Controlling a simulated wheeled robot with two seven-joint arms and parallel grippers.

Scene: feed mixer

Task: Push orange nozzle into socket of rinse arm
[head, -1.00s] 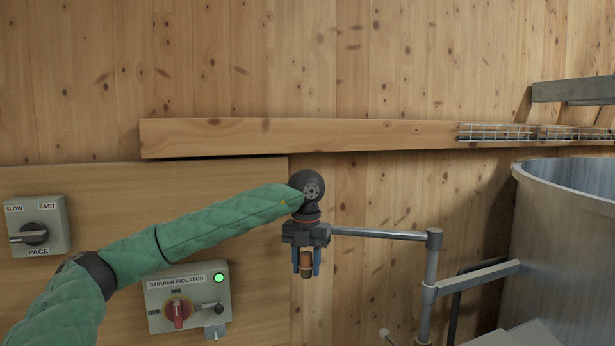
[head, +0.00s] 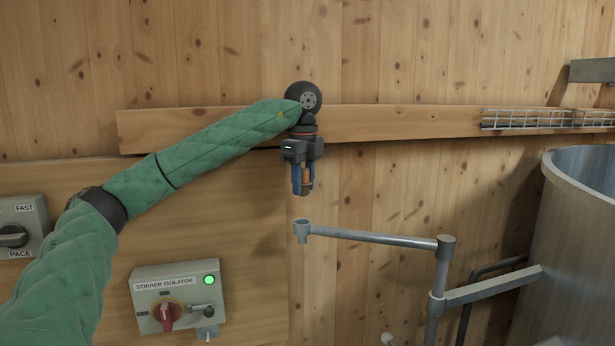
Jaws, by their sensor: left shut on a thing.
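My left gripper (head: 303,187) points down with its blue fingers shut on the orange nozzle (head: 306,176). The nozzle shows as a small orange and dark piece between the fingers, partly hidden by them. The rinse arm (head: 370,237) is a grey metal tube that runs left from an upright post. Its socket (head: 302,229) is a short open collar at the left end. In the picture the socket lies just below the nozzle, with a gap between them. How they line up in depth I cannot tell. My right gripper is not in view.
The stirrer isolator box (head: 178,296), with a red knob and lit green lamp, hangs at lower left. The pace switch (head: 20,228) is at the left edge. A wooden rail (head: 400,122) crosses the wall behind. A large metal vat (head: 575,265) stands at right.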

